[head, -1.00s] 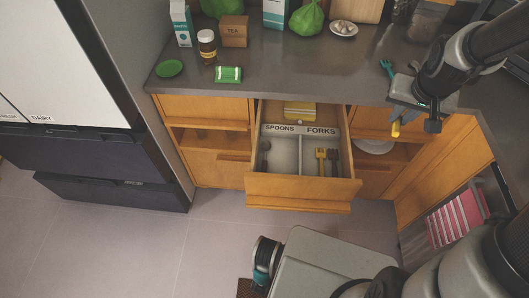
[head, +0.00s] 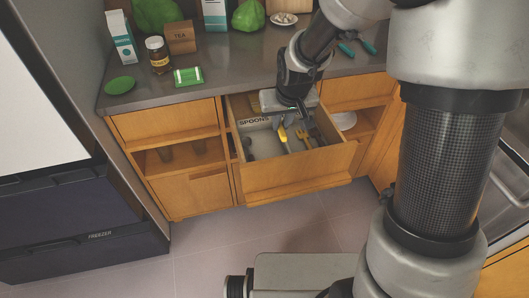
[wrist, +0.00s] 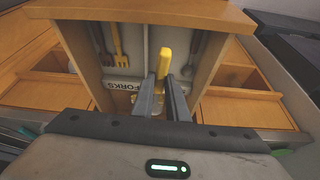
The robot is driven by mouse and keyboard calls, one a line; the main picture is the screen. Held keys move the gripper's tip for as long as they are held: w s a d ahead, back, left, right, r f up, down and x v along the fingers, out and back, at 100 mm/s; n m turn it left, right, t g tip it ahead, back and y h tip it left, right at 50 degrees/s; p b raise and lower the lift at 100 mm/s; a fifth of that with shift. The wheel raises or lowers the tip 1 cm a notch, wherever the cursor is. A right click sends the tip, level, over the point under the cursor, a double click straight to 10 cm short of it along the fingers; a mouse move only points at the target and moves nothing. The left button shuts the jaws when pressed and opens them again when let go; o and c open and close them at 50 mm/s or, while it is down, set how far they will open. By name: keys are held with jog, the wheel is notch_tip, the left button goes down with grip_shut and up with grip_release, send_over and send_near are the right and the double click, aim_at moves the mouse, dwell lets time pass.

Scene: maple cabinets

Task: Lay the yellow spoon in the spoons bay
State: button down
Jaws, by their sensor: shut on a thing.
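The drawer (head: 290,178) is open below the counter, with a SPOONS label (head: 254,121) at its left bay; a FORKS label (wrist: 122,86) shows in the wrist view. My gripper (head: 293,122) is over the drawer, pointing down, shut on the yellow spoon (head: 284,137). In the wrist view the yellow spoon (wrist: 164,62) sticks out between my two dark fingers, near the divider and on the spoons side. Its far end is hidden, and I cannot tell whether it touches the drawer floor. A dark spoon (head: 247,147) lies in the spoons bay.
A yellow fork (head: 303,138) lies in the forks bay, with a dark fork beside it. The counter (head: 220,65) above holds a jar (head: 157,55), a tea box (head: 181,37), a green-and-white packet (head: 188,77) and teal-handled tools (head: 347,48). The freezer (head: 80,215) stands left.

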jog(key=shift+n, duration=0.4)
jog(key=a+f+b, duration=0.1)
jog(key=a+f, duration=0.1)
jog(key=a+f+b, duration=0.1)
jog(key=f, duration=0.1)
jog(key=shift+a+f, duration=0.3)
jog(key=shift+a, duration=0.1)
jog(key=shift+f+b, duration=0.15)
jog(key=shift+b, duration=0.15)
notch_tip(320, 180, down, 9)
jog(key=b, duration=0.7)
jog(key=c, duration=1.7)
grip_release()
jog(key=shift+o, duration=0.2)
jog(key=shift+s, duration=0.1)
